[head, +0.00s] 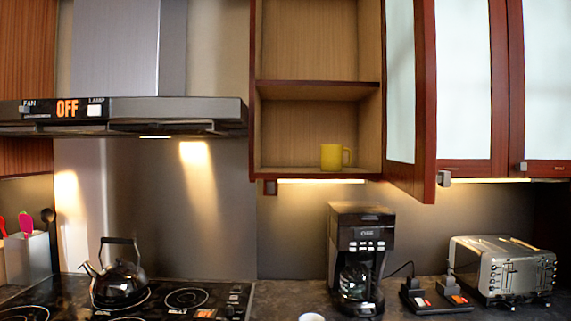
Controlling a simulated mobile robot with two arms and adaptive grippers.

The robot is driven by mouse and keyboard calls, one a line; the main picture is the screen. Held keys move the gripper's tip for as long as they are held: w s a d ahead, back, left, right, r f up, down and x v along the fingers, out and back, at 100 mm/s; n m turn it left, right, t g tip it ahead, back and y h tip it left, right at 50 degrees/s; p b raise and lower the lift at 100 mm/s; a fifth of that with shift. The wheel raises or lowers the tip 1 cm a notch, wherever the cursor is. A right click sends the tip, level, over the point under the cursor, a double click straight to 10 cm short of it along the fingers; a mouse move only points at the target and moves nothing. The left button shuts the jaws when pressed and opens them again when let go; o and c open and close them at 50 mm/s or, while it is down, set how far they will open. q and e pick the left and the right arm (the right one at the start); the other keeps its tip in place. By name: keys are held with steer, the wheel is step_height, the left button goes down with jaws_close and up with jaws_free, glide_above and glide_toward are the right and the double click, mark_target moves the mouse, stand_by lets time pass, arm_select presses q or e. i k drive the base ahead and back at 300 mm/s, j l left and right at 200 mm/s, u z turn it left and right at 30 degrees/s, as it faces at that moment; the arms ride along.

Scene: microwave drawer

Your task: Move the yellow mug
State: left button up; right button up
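The yellow mug (331,157) stands upright on the bottom shelf of the open wall cabinet (318,88) in the head view. Its handle points to the right. The mug is towards the right half of the shelf, with nothing else beside it. Neither of my grippers shows in the head view.
The open cabinet door (411,95) swings out on the right of the shelf. Below stand a coffee machine (360,235), a toaster (503,268) and a white cup (311,317) at the lower edge. A range hood (185,110) hangs left, above a kettle (121,280) on the stove.

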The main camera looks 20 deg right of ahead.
mark_target(331, 156)
steer(key=k+l+z, duration=0.1)
steer(key=l+z, duration=0.2)
steer(key=l, duration=0.4)
steer(key=l+z, duration=0.25)
steer(key=l, duration=0.45)
